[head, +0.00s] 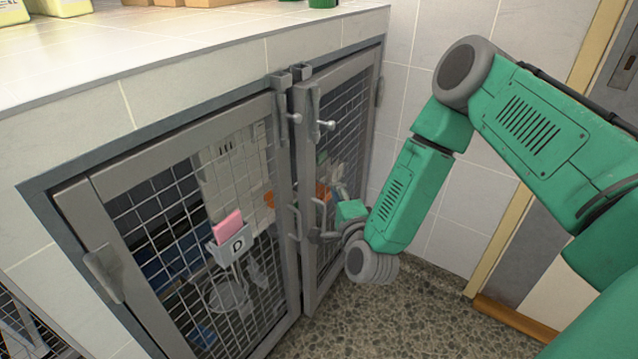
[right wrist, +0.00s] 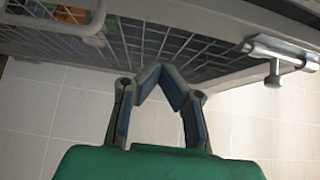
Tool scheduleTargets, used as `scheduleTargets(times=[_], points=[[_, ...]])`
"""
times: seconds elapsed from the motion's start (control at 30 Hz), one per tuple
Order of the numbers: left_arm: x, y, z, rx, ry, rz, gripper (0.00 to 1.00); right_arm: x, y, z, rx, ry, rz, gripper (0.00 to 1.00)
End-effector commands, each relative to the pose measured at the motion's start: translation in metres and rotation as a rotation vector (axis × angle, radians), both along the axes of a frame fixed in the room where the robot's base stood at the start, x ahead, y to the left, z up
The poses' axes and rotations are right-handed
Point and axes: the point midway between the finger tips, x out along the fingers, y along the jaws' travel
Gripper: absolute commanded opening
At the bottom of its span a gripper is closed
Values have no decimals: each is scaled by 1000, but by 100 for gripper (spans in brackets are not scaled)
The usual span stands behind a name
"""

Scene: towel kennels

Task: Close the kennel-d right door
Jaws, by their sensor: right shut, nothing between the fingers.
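The kennel-d right door (head: 352,75) is a grey-framed mesh door. A bolt (head: 326,125) sits higher up and also shows in the right wrist view (right wrist: 285,55). My right gripper (head: 338,190) is shut and empty, in front of the mesh near the handle. In the right wrist view its fingertips (right wrist: 160,75) meet before the mesh. Contact is unclear.
A tiled counter (head: 200,45) lies above the kennel, with boxes and tubs at its back. A tiled wall (head: 445,205) stands right of the door. The speckled floor (head: 400,310) in front is clear. Orange and white items show behind the mesh.

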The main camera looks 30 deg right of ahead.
Motion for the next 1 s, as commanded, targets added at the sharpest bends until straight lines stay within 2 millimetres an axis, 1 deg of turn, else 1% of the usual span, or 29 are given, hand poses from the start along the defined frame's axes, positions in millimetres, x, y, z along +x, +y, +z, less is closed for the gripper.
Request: scheduleTargets(times=[0.03, 0.1, 0.2, 0.3, 0.47, 0.83, 0.87, 1.0], points=[[0, 0, -6, 0, 0, 0, 75, 11, -4, -1, -2, -6, -1, 0], [0, 0, -9, 0, 0, 0, 75, 24, -8, -1, -2, -5, -2, 0], [0, 0, -15, 0, 0, 0, 75, 38, 3, -2, 0, -3, 2, 0], [0, 0, -18, 0, 0, 0, 75, 48, 8, -1, -1, -2, 1, 0], [0, 0, -20, 0, 0, 0, 75, 55, 12, 0, 1, 0, 0, 0], [0, 0, -21, 0, 0, 0, 75, 58, 13, 0, 1, -1, 0, 0], [0, 0, -22, 0, 0, 0, 75, 61, 15, 0, 0, -2, 1, 0], [0, 0, -30, 0, 0, 0, 75, 83, 25, -2, -1, -3, 1, 0]])
